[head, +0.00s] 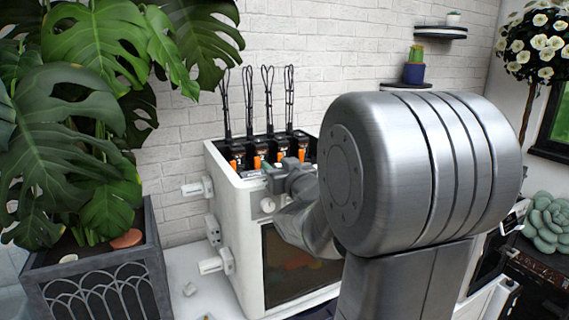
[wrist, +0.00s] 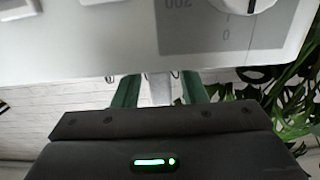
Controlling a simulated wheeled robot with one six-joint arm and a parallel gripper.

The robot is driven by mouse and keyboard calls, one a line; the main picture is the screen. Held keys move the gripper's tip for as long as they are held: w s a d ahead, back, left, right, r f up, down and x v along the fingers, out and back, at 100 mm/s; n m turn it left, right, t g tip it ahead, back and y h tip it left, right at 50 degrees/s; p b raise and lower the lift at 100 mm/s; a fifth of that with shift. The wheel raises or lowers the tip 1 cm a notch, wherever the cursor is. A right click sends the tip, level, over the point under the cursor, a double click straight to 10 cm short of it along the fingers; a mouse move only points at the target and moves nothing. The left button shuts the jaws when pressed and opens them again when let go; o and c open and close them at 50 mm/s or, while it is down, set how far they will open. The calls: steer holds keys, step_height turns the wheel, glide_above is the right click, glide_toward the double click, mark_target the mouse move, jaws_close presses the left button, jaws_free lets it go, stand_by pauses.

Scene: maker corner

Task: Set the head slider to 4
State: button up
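The white machine (head: 240,195) stands against the brick wall, with several black-and-orange tool heads (head: 258,160) in its top. My gripper (head: 275,180) is at its upper front edge, partly hidden by my own arm. In the wrist view my gripper's two green fingers (wrist: 160,92) are spread apart below the white panel. A pale block shows between them, apart from both; I cannot tell whether it is the head slider. The panel (wrist: 120,35) carries an upside-down "200" and a "0" beside a round dial (wrist: 250,4). No slider scale is readable.
White handles (head: 215,263) stick out from the machine's left side. A knob (head: 268,205) sits on its front above a dark window (head: 295,262). A large potted plant (head: 95,130) stands close on the left. The white tabletop (head: 190,270) shows small loose bits.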

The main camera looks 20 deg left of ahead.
steer(key=shift+w+a, duration=0.1)
steer(key=shift+a, duration=0.2)
jaws_close()
